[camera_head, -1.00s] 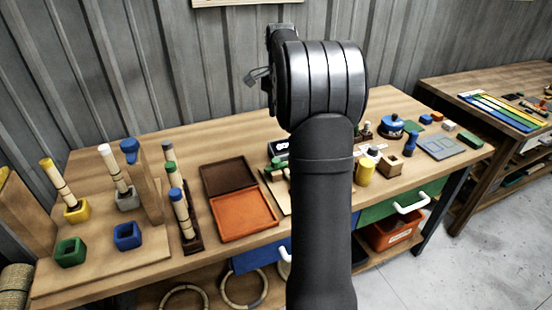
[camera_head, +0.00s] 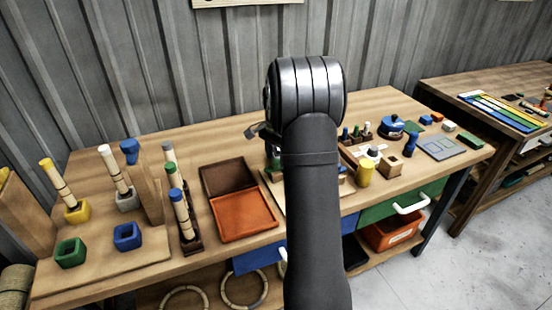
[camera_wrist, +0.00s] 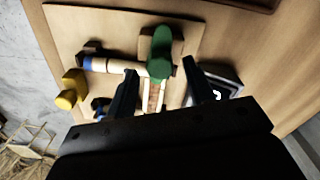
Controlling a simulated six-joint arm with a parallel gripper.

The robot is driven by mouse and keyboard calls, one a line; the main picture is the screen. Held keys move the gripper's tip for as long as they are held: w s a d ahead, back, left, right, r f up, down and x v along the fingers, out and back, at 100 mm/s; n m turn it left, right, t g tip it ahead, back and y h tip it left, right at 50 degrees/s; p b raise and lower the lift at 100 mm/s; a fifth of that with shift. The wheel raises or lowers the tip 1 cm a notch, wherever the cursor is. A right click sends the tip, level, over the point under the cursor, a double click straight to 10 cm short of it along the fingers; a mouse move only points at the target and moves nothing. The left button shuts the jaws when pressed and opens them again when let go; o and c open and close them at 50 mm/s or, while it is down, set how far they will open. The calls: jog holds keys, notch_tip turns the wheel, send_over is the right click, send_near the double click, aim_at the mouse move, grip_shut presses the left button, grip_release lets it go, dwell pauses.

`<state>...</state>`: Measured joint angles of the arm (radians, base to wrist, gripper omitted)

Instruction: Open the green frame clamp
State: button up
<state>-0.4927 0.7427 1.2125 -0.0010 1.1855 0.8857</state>
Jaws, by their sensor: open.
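The green clamp (camera_wrist: 160,52) shows in the wrist view as a rounded green handle on a wooden block, standing on a pale wooden board (camera_wrist: 75,22). A light rod with a blue band (camera_wrist: 110,65) lies beside it, its end close to the green part. My gripper (camera_wrist: 160,72) is open, with one dark finger on each side of the green handle's lower end. I cannot tell whether either finger touches it. In the head view my arm hides most of the clamp and the gripper.
A dark box with a white mark (camera_wrist: 222,82) is close to the right finger. A yellow piece (camera_wrist: 70,92) is at the board's left. In the head view an open orange tray (camera_head: 243,214) is left of my arm, and a yellow cylinder (camera_head: 365,172) is right of it.

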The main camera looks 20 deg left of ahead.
jog(key=shift+f, duration=0.6)
jog(key=c, duration=1)
